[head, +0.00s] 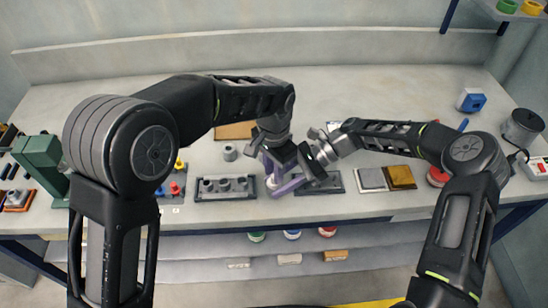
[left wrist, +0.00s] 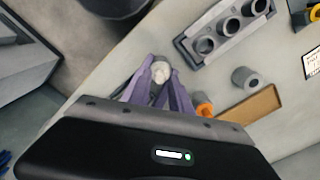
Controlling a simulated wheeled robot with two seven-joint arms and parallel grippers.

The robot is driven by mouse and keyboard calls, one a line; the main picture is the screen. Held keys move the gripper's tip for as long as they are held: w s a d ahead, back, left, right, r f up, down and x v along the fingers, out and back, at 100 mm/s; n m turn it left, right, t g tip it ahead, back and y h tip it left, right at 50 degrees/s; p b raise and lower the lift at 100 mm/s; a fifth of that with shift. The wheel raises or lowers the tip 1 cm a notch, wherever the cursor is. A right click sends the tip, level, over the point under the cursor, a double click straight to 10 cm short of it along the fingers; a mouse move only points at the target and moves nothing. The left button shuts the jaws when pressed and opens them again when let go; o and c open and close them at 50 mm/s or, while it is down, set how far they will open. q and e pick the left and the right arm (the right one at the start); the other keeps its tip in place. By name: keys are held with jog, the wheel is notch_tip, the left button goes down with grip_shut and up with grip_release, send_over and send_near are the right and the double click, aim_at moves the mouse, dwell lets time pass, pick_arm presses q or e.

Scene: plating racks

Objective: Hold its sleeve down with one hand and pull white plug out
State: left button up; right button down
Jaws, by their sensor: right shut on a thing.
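The white plug (head: 270,183) stands left of a dark rack, and its pale top (left wrist: 161,69) shows in the left wrist view. My left gripper (left wrist: 161,78) has its two purple fingers apart, one on each side of the white top. Whether they touch it I cannot tell. My right gripper (head: 318,153) comes in from the right, close against the left one. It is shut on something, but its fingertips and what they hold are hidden. The plug's sleeve is hidden by the fingers.
A grey rack (head: 226,195) with several sockets lies left of the plug. A loose grey sleeve (head: 230,152) and a brown board (head: 235,131) lie behind it. Grey and brown pads (head: 385,178) lie to the right. The back of the table is clear.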

pick_arm(q)
jog(key=shift+f, duration=0.75)
jog(key=shift+c, duration=0.4)
grip_shut()
pick_arm(e)
jog(key=c, duration=1.5)
grip_release()
grip_shut()
